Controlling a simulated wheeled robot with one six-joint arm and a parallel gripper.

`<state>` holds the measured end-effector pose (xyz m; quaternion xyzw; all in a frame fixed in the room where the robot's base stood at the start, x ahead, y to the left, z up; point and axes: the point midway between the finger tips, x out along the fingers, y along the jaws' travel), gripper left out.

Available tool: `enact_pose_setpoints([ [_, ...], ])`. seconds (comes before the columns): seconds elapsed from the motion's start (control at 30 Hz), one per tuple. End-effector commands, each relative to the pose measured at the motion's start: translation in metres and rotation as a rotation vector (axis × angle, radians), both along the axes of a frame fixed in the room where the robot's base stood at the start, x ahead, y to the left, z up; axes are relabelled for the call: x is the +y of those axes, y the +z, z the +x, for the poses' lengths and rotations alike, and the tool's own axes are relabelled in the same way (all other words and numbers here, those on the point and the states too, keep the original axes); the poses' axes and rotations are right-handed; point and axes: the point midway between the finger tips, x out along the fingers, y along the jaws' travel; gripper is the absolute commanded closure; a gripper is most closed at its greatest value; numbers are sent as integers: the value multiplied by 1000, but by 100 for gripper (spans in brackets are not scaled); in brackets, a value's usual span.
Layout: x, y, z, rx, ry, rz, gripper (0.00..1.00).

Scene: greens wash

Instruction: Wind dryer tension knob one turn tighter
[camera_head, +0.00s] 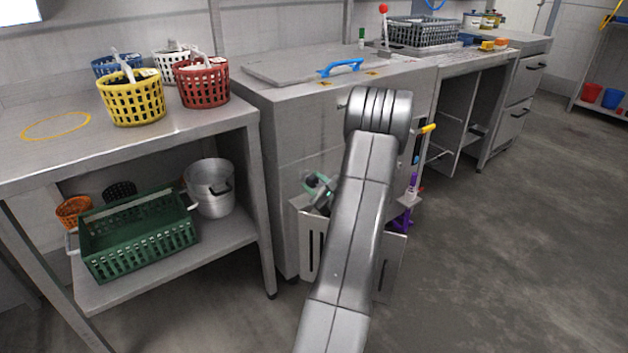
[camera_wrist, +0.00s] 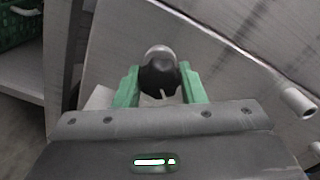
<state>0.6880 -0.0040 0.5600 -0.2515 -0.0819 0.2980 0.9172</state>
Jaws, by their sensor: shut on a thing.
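The tension knob (camera_wrist: 158,78) is black with a pale rounded part behind it, and stands out from the steel front of the machine. In the wrist view my gripper (camera_wrist: 160,74) has its two green fingers on either side of the knob, shut on it. A dark line or notch shows on the knob's near face. In the head view my gripper's green part (camera_head: 318,187) is at the machine's front (camera_head: 292,140), and my arm hides much of it. The knob cannot be made out clearly there.
A steel table on the left bears a yellow basket (camera_head: 131,98) and a red basket (camera_head: 203,84). A green crate (camera_head: 137,240) and a pot (camera_head: 210,187) sit on its lower shelf. A blue handle (camera_head: 341,67) is on the machine's top. Floor at right is clear.

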Motion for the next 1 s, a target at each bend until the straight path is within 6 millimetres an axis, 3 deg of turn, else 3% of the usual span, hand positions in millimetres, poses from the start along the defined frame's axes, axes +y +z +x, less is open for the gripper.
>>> enact_pose_setpoints([
  [0.4, 0, -1, -1, 124, 0, 165, 86],
  [0.97, 0, -2, -1, 143, 0, 191, 86],
  [1.0, 0, -2, -1, 143, 0, 191, 62],
])
